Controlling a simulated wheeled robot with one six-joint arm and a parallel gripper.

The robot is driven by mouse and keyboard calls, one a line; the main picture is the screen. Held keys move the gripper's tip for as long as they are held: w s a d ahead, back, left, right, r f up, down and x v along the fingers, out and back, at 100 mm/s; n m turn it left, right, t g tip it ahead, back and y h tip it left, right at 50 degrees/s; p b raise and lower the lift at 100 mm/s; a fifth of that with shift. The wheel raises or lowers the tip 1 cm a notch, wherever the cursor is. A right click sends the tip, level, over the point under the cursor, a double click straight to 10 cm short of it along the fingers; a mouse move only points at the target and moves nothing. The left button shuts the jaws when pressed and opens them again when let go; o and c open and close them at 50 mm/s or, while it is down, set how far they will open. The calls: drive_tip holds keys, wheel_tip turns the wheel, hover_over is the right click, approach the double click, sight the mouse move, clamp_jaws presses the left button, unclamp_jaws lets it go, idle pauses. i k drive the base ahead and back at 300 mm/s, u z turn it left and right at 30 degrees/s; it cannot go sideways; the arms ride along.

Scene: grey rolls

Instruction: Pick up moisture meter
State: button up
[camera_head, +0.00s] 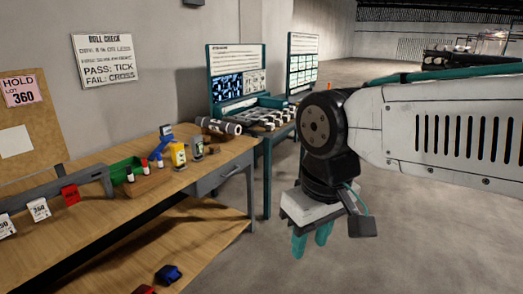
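My gripper (311,242) hangs over the open floor to the right of the bench, teal fingers pointing down. The fingers are apart, with nothing seen between them. The gripper is well away from the yellow device.
The wooden bench (110,215) also bears a blue stand (163,140), a green bin (124,171), a grey roll (218,126) and several tags. A teal table (266,137) stands behind. A blue item (168,273) lies on the lower shelf.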

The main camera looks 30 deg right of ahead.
sight(178, 149)
drive_tip(key=z, duration=0.15)
drive_tip(key=i, duration=1.05)
drive_tip(key=z, duration=0.2)
